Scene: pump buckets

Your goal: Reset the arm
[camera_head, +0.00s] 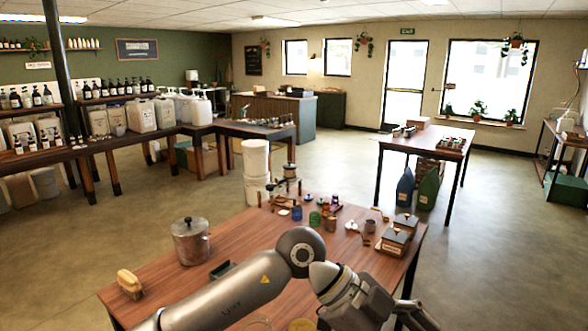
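One arm of mine, taken as the left because it enters from the lower left, reaches over the wooden table (160,285). It bends at a dark round joint and turns down toward the bottom edge. My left gripper (408,316) is only partly in view at the lower right, cut off by the frame. Its fingertips are not clear, and I cannot tell whether it is open, shut or holding anything. My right arm and gripper do not show.
On the table stand a lidded metal pot (190,241), a brush (130,284), small coloured jars (315,219) and lidded boxes (395,241). White buckets (256,158) stand behind it. Another table (428,144) is at back right. Open floor lies to the left.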

